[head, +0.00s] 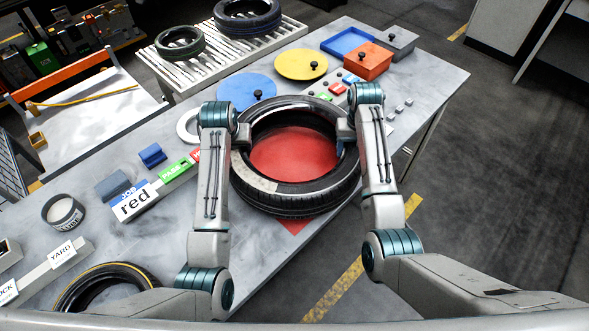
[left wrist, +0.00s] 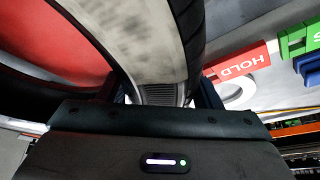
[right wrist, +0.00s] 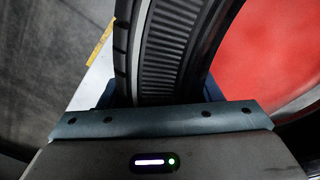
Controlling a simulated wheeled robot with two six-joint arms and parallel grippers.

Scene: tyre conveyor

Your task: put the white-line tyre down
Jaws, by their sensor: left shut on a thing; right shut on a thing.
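The black tyre (head: 300,205) with a broad whitish band on its sidewall is between my two arms, over a red patch (head: 293,152) on the table. Red shows through its hole and a red corner shows past its front. I cannot tell whether it touches the table. My left gripper (head: 238,137) is shut on its left wall; the whitish band (left wrist: 150,45) fills the left wrist view. My right gripper (head: 347,132) is shut on its right wall, and the ribbed tread (right wrist: 125,50) shows in the right wrist view. The fingertips are mostly hidden.
A yellow-lined tyre (head: 130,268) lies front left. Two tyres rest on the roller conveyor (head: 165,72) behind. Open floor lies right.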

